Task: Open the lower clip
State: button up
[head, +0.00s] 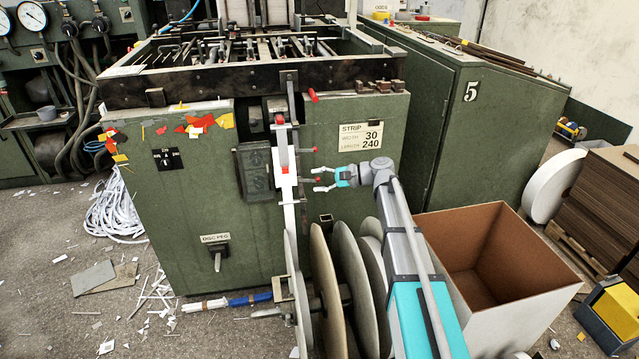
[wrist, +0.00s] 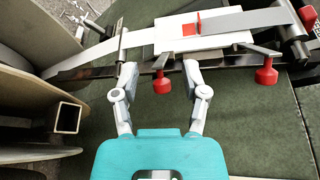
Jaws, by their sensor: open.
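The lower clip shows a red knob (head: 316,180) at the front of the green machine, beside a white plate (head: 286,183) on the paper strip. In the wrist view this red knob (wrist: 162,83) stands between my fingers. My gripper (head: 318,179) is open, with one finger on each side of the knob; in the wrist view, the gripper (wrist: 160,68) shows a gap on both sides of it. A second red knob, of the upper clip (wrist: 266,74), is to the right in the wrist view and above in the head view (head: 314,149).
Large discs (head: 325,280) stand just below my gripper; in the wrist view they (wrist: 40,40) are at left, near a square tube end (wrist: 68,117). An open cardboard box (head: 490,260) is at right. The green machine front (head: 350,140) lies close behind the clips.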

jog(key=shift+a+f, duration=0.1)
jog(key=shift+a, duration=0.35)
jog(key=shift+c, duration=0.3)
grip_shut()
